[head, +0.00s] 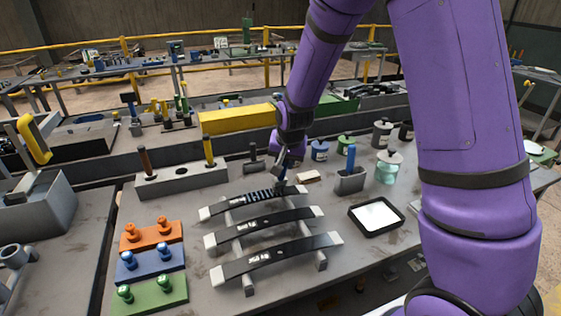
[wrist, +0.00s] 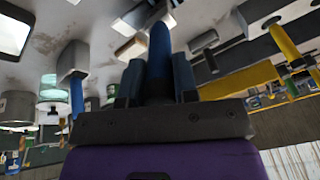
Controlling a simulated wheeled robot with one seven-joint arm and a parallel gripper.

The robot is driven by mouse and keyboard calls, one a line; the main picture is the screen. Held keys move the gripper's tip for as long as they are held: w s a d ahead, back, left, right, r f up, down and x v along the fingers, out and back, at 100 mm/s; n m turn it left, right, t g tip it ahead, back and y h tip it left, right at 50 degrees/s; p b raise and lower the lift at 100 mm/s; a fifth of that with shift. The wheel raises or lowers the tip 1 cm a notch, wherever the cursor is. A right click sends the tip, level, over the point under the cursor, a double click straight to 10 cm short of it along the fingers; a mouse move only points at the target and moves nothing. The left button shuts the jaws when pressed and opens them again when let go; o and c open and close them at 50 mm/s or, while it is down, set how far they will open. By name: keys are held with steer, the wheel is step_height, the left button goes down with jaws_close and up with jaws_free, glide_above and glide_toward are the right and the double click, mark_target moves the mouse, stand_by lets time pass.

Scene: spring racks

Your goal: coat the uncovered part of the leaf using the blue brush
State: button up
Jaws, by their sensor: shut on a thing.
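Three dark curved leaves with pale ends rest side by side on a grey rack. The far leaf (head: 238,204) has dark bands across its middle and right part, while its left part looks plainer. The middle leaf (head: 265,224) and near leaf (head: 275,256) look mostly smooth and dark. My gripper (head: 285,168) is above the right end of the far leaf, shut on the blue brush. The brush's blue handle (wrist: 160,50) stands between the fingers in the wrist view. Its bristles are hidden, and I cannot tell whether they touch the leaf.
A black tray with white content (head: 377,215) lies right of the leaves. A grey holder (head: 349,182) with another blue handle (head: 351,157), a small pale block (head: 307,176) and several jars (head: 388,166) stand behind. Orange, blue and green peg blocks (head: 150,263) sit at left.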

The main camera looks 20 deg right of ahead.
steer(key=shift+r, duration=3.15)
steer(key=shift+r, duration=1.35)
